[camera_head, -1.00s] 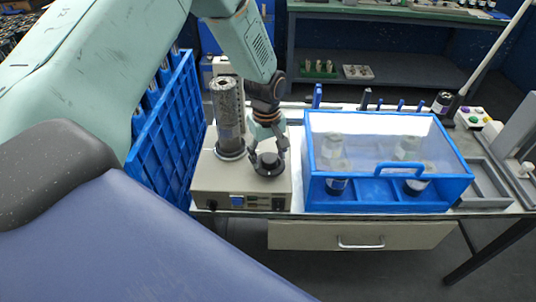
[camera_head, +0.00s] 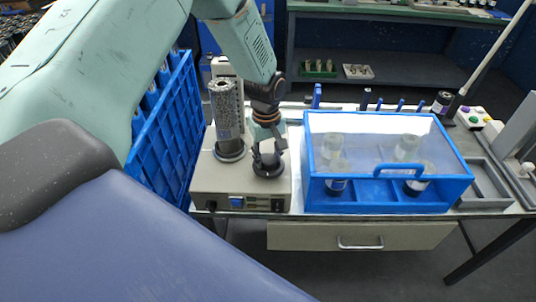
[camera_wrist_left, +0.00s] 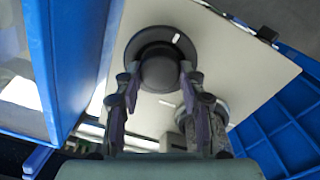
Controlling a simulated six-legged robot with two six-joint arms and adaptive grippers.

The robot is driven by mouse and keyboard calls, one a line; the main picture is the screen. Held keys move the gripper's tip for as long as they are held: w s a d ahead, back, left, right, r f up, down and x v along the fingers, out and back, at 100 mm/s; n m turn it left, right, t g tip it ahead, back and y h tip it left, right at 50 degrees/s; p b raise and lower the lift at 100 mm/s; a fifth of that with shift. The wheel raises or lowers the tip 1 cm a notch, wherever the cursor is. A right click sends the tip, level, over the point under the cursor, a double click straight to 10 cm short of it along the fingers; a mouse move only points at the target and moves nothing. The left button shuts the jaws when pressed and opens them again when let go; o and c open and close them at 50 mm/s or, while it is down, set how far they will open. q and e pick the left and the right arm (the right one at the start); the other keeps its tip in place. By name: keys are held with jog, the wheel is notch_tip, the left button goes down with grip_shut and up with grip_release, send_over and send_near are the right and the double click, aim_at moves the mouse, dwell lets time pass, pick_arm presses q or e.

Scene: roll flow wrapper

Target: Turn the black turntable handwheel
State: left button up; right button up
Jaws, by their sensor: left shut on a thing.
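The black turntable handwheel (camera_head: 268,171) sits on top of a beige machine box (camera_head: 228,180). It is a round disc with a raised knob in the middle; a white mark shows on its rim in the wrist view (camera_wrist_left: 176,38). My left gripper (camera_head: 267,158) points down at it and is shut on the central knob, one finger on each side. In the wrist view, the left fingertips (camera_wrist_left: 158,78) flank the knob (camera_wrist_left: 159,70). The fingers hide part of the knob in the head view. My right gripper is not in view.
A knurled grey column (camera_head: 226,115) stands on the machine just left of the gripper. A blue-framed clear case (camera_head: 390,203) holding jars stands close on the right. A blue rack (camera_head: 165,140) is on the left. A drawer (camera_head: 340,236) hangs below the table.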

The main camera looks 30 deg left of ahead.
aim_at(267, 158)
pick_arm(q)
jog(key=m+p, duration=0.1)
jog(key=m, duration=0.2)
jog(key=shift+m, duration=0.3)
jog(key=m, duration=0.2)
jog(key=shift+m+p, duration=0.3)
jog(key=shift+m, duration=1.5)
jog(key=o, duration=1.1)
jog(key=shift+o, duration=0.2)
notch_tip(267, 158, up, 12)
jog(key=shift+a, duration=0.15)
